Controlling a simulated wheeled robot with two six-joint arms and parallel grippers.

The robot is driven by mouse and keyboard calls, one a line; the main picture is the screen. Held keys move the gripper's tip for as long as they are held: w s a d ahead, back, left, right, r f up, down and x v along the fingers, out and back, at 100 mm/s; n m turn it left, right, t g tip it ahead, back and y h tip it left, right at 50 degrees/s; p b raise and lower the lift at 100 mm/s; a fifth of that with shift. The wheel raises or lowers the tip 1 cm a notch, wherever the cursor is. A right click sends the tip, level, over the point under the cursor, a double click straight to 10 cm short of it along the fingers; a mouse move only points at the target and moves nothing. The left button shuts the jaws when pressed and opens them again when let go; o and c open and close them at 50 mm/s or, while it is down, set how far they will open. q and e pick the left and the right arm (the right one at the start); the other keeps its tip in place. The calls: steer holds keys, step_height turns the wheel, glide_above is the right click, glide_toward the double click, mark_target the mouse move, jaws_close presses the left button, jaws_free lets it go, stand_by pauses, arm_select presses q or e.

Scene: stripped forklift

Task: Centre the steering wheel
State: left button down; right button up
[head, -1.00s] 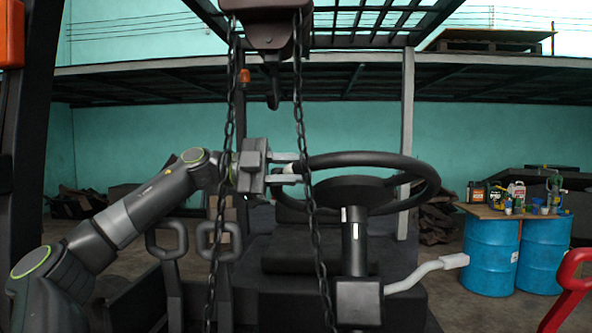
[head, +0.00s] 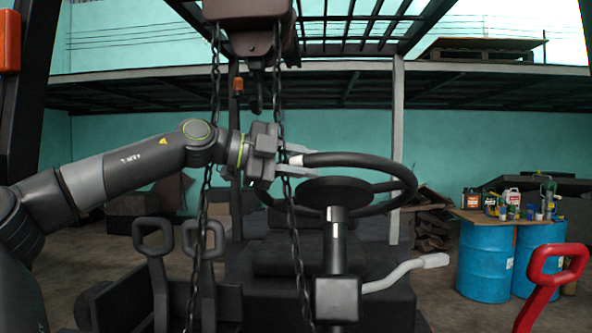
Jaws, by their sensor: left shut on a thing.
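The black steering wheel (head: 388,204) sits on its column (head: 336,240) in the middle of the head view. A pale mark (head: 297,160) shows on its rim at the far left part. My left gripper (head: 296,160) comes in from the left and is shut on the rim at this mark, one finger above and one below. The dark hub (head: 336,190) is at the wheel's centre. My right gripper is not in view.
Two chains (head: 289,210) hang from a hoist (head: 250,22) in front of my left arm. Two loop-handled levers (head: 153,240) stand at left. A pale lever (head: 405,271) sticks out right of the column. Blue drums (head: 486,262) and a red handle (head: 556,262) are at right.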

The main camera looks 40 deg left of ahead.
mark_target(336, 156)
arm_select(q)
steer(key=d+y, duration=0.1)
steer(key=w+d+n+y, duration=0.1)
steer(key=shift+d+r+y, duration=0.2)
steer(key=shift+d+y, duration=0.1)
steer(key=shift+d, duration=0.05)
steer(key=shift+w+d+r+n+y+p, duration=0.15)
steer(key=shift+w+d+n+y+p, duration=0.2)
steer(key=shift+d+n+y, duration=0.2)
steer(key=shift+w+d+r+n+y+p, duration=0.15)
steer(key=shift+w+d+n+y+p, duration=0.2)
steer(key=shift+w+d+y+p, duration=0.6)
steer(key=shift+d+n+y+p, duration=0.25)
steer(key=shift+n+y+p, duration=0.05)
steer(key=shift+p, duration=0.65)
steer(key=shift+w+f, duration=0.1)
steer(key=shift+f, duration=0.1)
steer(key=c, duration=1.2)
jaws_free()
steer(key=shift+o, duration=0.2)
